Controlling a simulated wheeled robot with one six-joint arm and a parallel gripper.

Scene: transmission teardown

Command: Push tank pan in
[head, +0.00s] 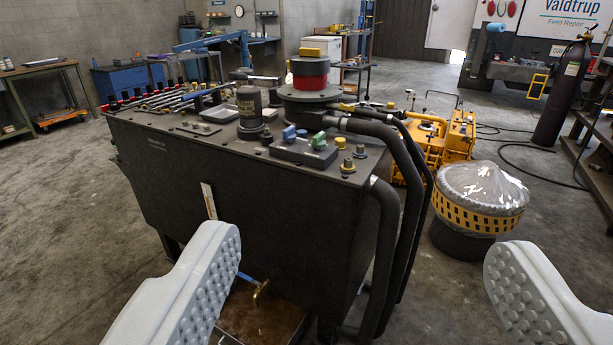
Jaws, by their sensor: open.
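The tank pan (262,318) is a shallow, rusty brown tray on the floor under the near end of the big dark tank (235,190). Only part of it shows at the bottom of the head view; the rest is cut off by the frame, my left finger and the tank. A brass valve with a blue handle (258,288) sits just above the pan. My gripper (362,255) is open and empty, its two pale studded fingers wide apart. The left finger overlaps the pan's left side in the picture. I cannot tell whether it touches the pan.
Thick black hoses (392,235) run down the tank's right side near the pan. A wrapped drum with a yellow band (478,210) stands to the right. Yellow equipment (435,145) and a dark gas cylinder (565,95) are behind. The floor at left is clear.

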